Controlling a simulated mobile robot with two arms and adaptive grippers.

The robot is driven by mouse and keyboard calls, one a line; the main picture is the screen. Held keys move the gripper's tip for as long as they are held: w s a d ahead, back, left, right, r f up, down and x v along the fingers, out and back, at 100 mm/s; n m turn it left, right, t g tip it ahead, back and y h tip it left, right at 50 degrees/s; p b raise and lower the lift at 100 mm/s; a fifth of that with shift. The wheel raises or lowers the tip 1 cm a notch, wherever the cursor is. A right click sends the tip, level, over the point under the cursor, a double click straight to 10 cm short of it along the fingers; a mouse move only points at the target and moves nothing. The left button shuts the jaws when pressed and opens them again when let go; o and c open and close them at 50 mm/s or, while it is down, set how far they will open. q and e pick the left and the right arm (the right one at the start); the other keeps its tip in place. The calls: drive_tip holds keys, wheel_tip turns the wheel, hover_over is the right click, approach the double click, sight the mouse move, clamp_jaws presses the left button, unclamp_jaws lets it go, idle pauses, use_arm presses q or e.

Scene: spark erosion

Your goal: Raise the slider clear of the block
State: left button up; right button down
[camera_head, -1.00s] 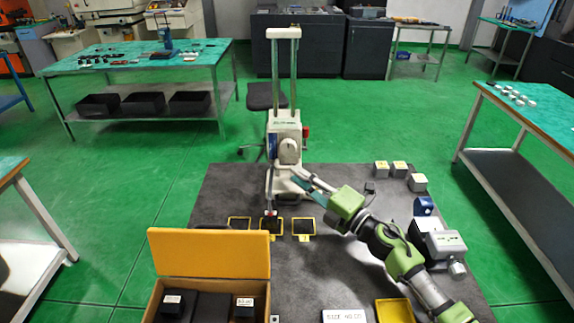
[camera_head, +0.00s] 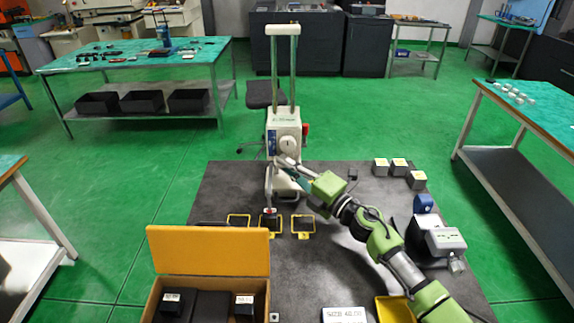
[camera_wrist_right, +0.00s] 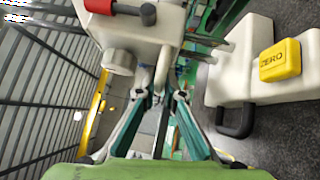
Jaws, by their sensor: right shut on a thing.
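The height gauge's cream slider (camera_head: 284,128), with a round dial, rides on two upright columns (camera_head: 284,65) in the head view. A thin probe hangs from it above the dark block (camera_head: 270,225) in the middle yellow frame. I cannot tell whether the probe tip touches the block. My right gripper (camera_head: 287,166) is at the slider's lower edge, shut on part of it. The wrist view shows the slider (camera_wrist_right: 145,50) above the right fingertips (camera_wrist_right: 163,98); the gripped part is mostly hidden. My left gripper is not in view.
Yellow frames (camera_head: 303,234) stand beside the block. An open box with a yellow lid (camera_head: 210,250) is at front left. Small grey blocks (camera_head: 380,165) and a grey device (camera_head: 445,241) lie on the right. A yellow ZERO button (camera_wrist_right: 280,60) is on the gauge base.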

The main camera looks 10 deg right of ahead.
sight(285, 145)
wheel_tip(285, 145, up, 6)
drive_tip(key=p, duration=0.5)
drive_tip(key=c, duration=2.4)
unclamp_jaws()
drive_tip(key=shift+f, duration=0.1)
drive_tip(key=shift+c, duration=0.2)
drive_tip(key=shift+s+d+f, duration=0.1)
drive_tip(key=v, duration=1.1)
drive_tip(key=shift+s+d, duration=0.2)
drive_tip(key=shift+s, duration=0.05)
